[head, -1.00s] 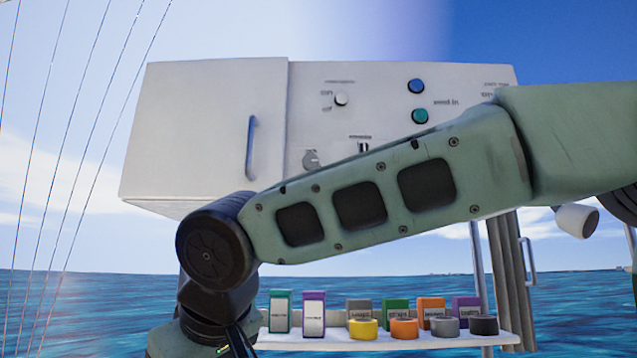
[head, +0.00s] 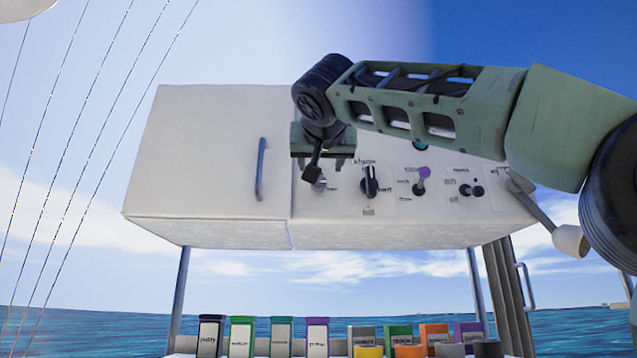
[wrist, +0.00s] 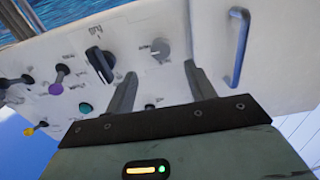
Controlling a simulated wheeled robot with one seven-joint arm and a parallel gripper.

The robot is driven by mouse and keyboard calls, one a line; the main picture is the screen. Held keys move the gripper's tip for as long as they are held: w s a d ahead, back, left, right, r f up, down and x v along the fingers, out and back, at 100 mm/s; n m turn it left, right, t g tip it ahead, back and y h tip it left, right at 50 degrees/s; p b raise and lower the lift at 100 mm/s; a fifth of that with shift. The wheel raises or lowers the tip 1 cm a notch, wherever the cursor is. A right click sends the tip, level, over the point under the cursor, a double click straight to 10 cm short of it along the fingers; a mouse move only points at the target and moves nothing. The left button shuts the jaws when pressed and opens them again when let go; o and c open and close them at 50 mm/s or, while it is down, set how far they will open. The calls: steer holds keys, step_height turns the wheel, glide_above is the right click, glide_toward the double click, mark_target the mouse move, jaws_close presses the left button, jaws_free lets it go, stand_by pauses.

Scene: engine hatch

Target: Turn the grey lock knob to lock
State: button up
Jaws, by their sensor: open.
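The grey lock knob (wrist: 160,49) is a small round dial with a pointer mark on the white panel, close to the cabinet door. In the head view the knob (head: 319,186) is partly hidden behind my gripper (head: 322,163). My gripper, also in the wrist view (wrist: 160,72), is open and empty, pointing at the panel. In the wrist picture, the knob shows between and just beyond the two fingertips, apart from them. The exact gap to the panel cannot be told.
A larger black rotary knob (head: 370,182) sits beside the grey one, close to one finger. A purple-tipped lever (head: 422,178) and a black switch (head: 470,190) are further right. The blue door handle (head: 261,168) is left. Several boxes (head: 317,337) stand on a shelf below.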

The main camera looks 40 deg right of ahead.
mark_target(319, 183)
steer(key=p+x, duration=0.3)
steer(key=x, duration=0.8)
steer(key=shift+w+d, duration=0.1)
steer(key=shift+c, duration=0.3)
steer(key=c, duration=0.9)
